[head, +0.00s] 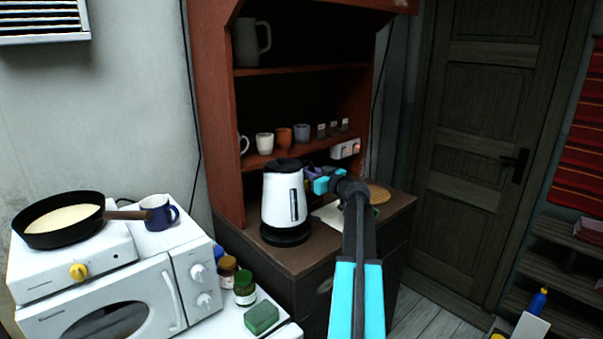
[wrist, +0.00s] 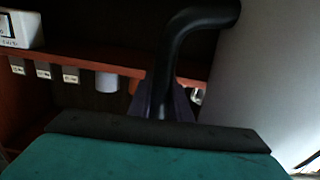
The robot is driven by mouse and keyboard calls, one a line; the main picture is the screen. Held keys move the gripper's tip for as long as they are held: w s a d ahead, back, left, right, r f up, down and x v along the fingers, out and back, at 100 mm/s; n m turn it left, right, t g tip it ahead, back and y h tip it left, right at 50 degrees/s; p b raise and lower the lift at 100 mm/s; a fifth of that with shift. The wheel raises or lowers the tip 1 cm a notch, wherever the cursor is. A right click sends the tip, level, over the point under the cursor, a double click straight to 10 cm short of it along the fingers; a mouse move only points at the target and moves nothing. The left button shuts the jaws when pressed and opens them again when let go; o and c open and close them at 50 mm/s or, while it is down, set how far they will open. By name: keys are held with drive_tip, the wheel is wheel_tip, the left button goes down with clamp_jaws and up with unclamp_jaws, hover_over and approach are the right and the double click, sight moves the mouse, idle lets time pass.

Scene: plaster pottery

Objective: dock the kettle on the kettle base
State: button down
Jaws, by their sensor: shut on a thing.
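The white kettle (head: 283,196) with a black lid stands upright over the black round kettle base (head: 285,235) on the dark wooden counter of the red-brown hutch. I cannot tell whether the kettle is fully seated or slightly above the base. My gripper (head: 311,176) reaches in from the right and is shut on the kettle's handle, mostly hidden in the head view. In the wrist view the black handle (wrist: 185,50) passes between my fingers, with the kettle's pale body (wrist: 265,75) on the right.
A round wooden board (head: 377,193) lies to the right. A white oven (head: 120,290) with a frying pan (head: 62,218) and blue mug (head: 158,212) stands left.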

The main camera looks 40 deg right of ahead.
drive_tip(key=shift+f+p, duration=0.3)
drive_tip(key=shift+f, duration=1.35)
drive_tip(key=c, duration=2.1)
unclamp_jaws()
drive_tip(key=shift+f, duration=0.2)
drive_tip(key=o, duration=0.5)
drive_tip(key=shift+s, duration=0.1)
drive_tip(key=shift+c, duration=0.2)
drive_tip(key=shift+r, duration=0.1)
drive_tip(key=s+b, duration=0.2)
drive_tip(key=s, duration=1)
drive_tip(key=shift+a, duration=0.45)
